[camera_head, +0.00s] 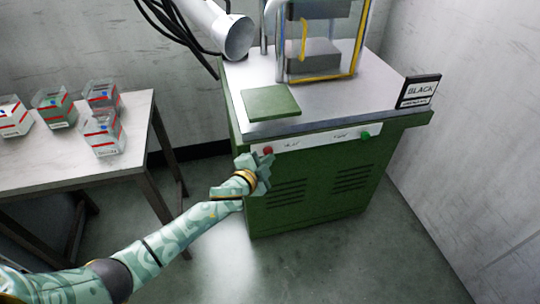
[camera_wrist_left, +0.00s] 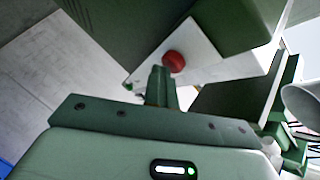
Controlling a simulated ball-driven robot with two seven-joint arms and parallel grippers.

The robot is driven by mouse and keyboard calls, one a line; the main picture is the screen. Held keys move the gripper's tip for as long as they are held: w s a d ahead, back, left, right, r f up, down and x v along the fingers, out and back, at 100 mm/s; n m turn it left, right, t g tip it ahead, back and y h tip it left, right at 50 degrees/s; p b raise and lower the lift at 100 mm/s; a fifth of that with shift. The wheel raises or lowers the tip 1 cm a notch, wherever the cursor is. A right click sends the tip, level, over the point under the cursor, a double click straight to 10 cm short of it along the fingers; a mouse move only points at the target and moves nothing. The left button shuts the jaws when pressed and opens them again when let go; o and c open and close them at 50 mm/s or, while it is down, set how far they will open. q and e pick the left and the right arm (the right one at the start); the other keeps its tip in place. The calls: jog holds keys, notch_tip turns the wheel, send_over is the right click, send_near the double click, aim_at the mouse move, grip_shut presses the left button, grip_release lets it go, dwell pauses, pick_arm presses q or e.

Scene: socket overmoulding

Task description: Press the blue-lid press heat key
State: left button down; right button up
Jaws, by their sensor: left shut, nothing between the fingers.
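A press (camera_head: 318,45) with a yellow-edged clear guard stands on a green cabinet (camera_head: 315,190). I see no blue lid on it. A white strip (camera_head: 320,140) on the cabinet front carries a red button (camera_head: 268,150) at its left and a green button (camera_head: 366,135) at its right. The strip's lettering is too small to read. My left gripper (camera_head: 260,167) is shut and empty, just in front of and below the red button. In the left wrist view the red button (camera_wrist_left: 173,61) shows just beyond the shut fingers (camera_wrist_left: 158,84); I cannot tell whether they touch. My right gripper is not in view.
A green plate (camera_head: 270,103) lies on the grey cabinet top. A sign reading BLACK (camera_head: 418,90) stands at its right end. A table (camera_head: 65,160) at the left holds several clear boxes. A white cylinder (camera_head: 237,37) hangs above. Floor right of the cabinet is clear.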

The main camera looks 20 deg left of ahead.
pick_arm(q)
jog(key=shift+w+a+r, duration=0.1)
jog(key=shift+w+a, duration=0.1)
jog(key=shift+a, duration=0.05)
jog(key=shift+w+a+r, duration=0.15)
jog(key=shift+w+a, duration=0.05)
jog(key=shift+a, duration=0.05)
dwell(0.3)
dwell(0.4)
jog(key=shift+s, duration=0.1)
jog(key=s+d+p, duration=0.2)
jog(key=s+d, duration=0.1)
jog(key=s, duration=0.2)
jog(key=shift+d+f, duration=0.3)
